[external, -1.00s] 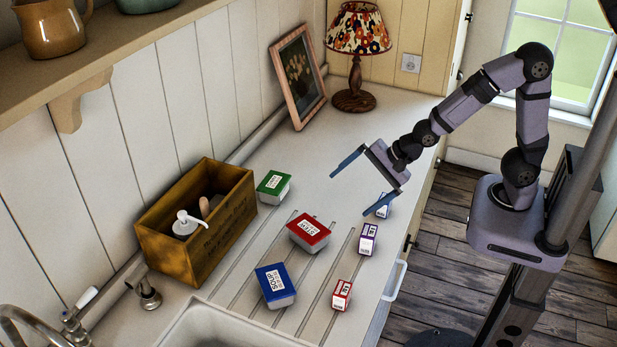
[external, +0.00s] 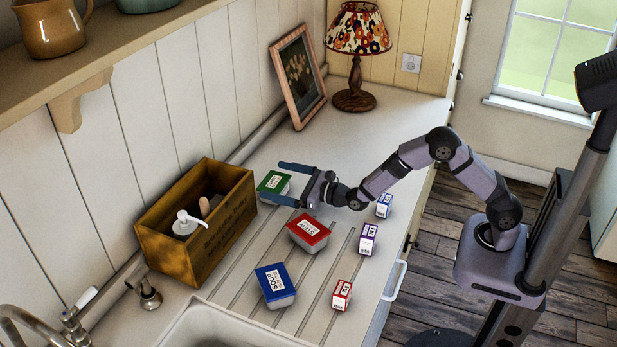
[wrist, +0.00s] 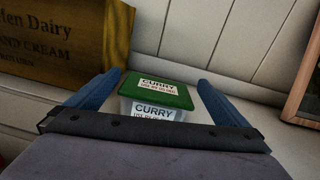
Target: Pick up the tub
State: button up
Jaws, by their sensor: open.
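Three tubs stand on the counter: one with a green lid (external: 272,183), one with a red lid (external: 309,231) and one with a blue lid (external: 274,284). My gripper (external: 277,184) is open at the green-lidded tub, with its blue fingers on either side of it. In the wrist view the green-lidded tub (wrist: 157,92), labelled CURRY, sits upright between the spread fingers (wrist: 158,95). I see no finger contact. Its lower part is hidden behind my gripper's front bar.
A wooden crate (external: 213,243) holding a soap dispenser (external: 185,224) stands just left of the green-lidded tub. Three small boxes (external: 368,239) stand along the counter's right side. A picture frame (external: 298,76) and a lamp (external: 357,45) stand at the back. A sink (external: 215,325) is in front.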

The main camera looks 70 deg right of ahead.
jog(key=shift+w+f+m, duration=0.35)
jog(key=shift+f+m, duration=0.2)
jog(key=shift+m, duration=0.15)
jog(key=shift+w, duration=0.1)
jog(key=shift+w+r, duration=0.1)
jog(key=shift+w, duration=0.15)
jog(key=shift+w+a+p, duration=0.1)
jog(key=shift+w+p, duration=0.5)
jog(key=shift+w, duration=1.55)
jog(key=c, duration=1.2)
jog(key=shift+r, duration=0.1)
